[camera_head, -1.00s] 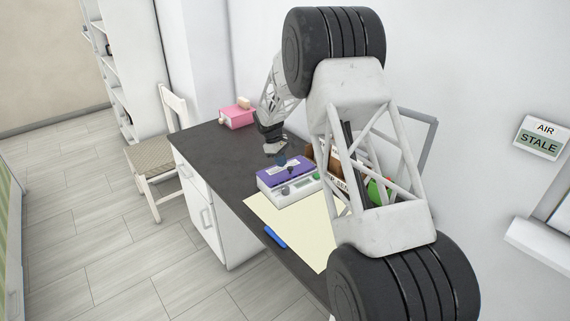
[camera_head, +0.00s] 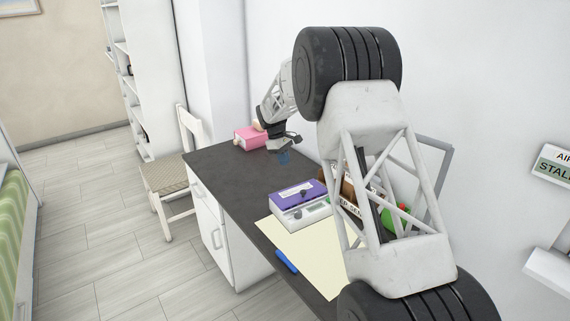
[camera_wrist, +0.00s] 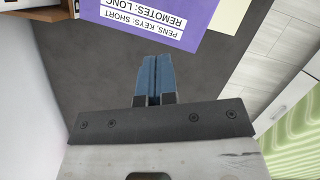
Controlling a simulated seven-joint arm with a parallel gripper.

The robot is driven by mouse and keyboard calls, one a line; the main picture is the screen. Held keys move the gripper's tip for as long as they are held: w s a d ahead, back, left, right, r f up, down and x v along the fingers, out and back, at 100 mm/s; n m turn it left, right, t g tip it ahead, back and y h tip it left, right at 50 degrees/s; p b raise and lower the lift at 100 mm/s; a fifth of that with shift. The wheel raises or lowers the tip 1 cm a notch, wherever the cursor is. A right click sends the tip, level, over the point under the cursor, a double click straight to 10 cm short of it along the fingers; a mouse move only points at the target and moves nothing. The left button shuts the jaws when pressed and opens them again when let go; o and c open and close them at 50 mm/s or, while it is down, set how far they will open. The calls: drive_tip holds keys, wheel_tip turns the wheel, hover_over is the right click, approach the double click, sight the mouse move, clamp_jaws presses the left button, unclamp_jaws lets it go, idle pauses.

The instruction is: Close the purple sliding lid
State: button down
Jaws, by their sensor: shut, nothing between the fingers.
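The purple lid (camera_head: 291,193) lies on top of a white box (camera_head: 290,220) on the dark desk. The box's front strip, with a display, shows beside the lid. I cannot tell how far the lid is slid. In the wrist view the lid (camera_wrist: 193,12) is at the top, with its printed label partly cut off. My gripper (camera_head: 284,158) is above the desk, beyond the box's far end and apart from it. In the wrist view its blue fingers (camera_wrist: 152,78) are together and empty, pointing towards the lid.
A pink box (camera_head: 250,138) stands at the desk's far end, close to my gripper. A cream sheet (camera_head: 300,252) and a blue pen-like object (camera_head: 287,261) lie in front. A brown box and a green object are partly hidden behind my arm. A chair (camera_head: 170,180) stands left.

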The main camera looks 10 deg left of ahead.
drive_tip(key=shift+w+a, duration=0.1)
drive_tip(key=shift+w+a, duration=0.5)
drive_tip(key=shift+w, duration=0.2)
drive_tip(key=shift+f, duration=0.25)
approach(300, 195)
drive_tip(key=a+f, duration=0.1)
drive_tip(key=w+a+f, duration=0.1)
drive_tip(key=f, duration=0.1)
drive_tip(key=shift+a+f, duration=0.25)
drive_tip(key=shift+f, duration=0.05)
drive_tip(key=shift+s+d+f, duration=0.15)
drive_tip(key=shift+d+f, duration=0.05)
drive_tip(key=shift+d, duration=0.25)
drive_tip(key=shift+s+d+f, duration=0.15)
drive_tip(key=shift+d, duration=0.25)
drive_tip(key=shift+s+d+f, duration=0.15)
drive_tip(key=shift+s+d, duration=0.05)
drive_tip(key=shift+d, duration=0.3)
drive_tip(key=shift+s+d+f, duration=0.1)
drive_tip(key=shift+s+d, duration=0.1)
drive_tip(key=shift+d, duration=0.3)
